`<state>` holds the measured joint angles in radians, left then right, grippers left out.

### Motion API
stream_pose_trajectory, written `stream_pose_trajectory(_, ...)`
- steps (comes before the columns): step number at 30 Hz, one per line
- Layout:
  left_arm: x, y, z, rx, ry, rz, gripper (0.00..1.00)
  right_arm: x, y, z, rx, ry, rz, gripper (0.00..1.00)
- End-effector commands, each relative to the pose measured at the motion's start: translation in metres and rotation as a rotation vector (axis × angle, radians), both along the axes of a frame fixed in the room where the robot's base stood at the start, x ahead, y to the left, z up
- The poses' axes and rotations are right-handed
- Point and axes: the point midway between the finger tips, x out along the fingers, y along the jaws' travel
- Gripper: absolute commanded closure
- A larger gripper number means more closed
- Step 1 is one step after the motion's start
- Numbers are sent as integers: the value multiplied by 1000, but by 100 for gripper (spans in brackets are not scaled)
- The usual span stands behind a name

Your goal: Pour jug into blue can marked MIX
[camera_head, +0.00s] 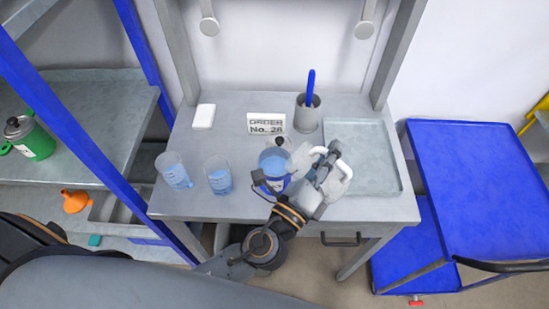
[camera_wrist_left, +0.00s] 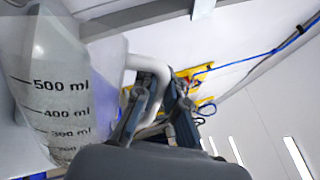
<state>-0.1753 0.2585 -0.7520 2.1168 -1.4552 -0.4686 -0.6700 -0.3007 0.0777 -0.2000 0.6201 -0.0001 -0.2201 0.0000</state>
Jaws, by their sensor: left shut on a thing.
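My left gripper (camera_head: 324,170) is shut on the white handle of the jug. In the left wrist view the jug (camera_wrist_left: 45,75) is translucent, with black ml marks, and leans a little. Its handle (camera_wrist_left: 150,66) lies between the fingers of the left gripper (camera_wrist_left: 155,105). In the head view a round blue shape (camera_head: 273,162) with a pale patch is just left of the gripper. The jug and the blue can seem to overlap there, and I cannot separate them clearly or read MIX. I cannot see any stream of liquid. My right gripper is not in view.
Two clear beakers with blue liquid (camera_head: 173,172) (camera_head: 219,178) stand left on the grey table. An order card (camera_head: 266,124), a grey cup with a blue stick (camera_head: 308,115) and an empty tray (camera_head: 362,135) are around. A green can (camera_head: 38,143) stands on the left shelf.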

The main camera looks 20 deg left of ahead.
Motion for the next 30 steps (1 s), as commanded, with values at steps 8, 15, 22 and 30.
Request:
stream_pose_trajectory(8,-5,-23,-31,285,-59,3,100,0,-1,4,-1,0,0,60)
stream_pose_trajectory(15,-10,-49,-42,509,-107,5,100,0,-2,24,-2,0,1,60)
stream_pose_trajectory(22,-15,-71,-38,696,-146,9,100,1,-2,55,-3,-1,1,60)
stream_pose_trajectory(30,-19,-91,-67,932,-191,12,100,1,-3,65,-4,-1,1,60)
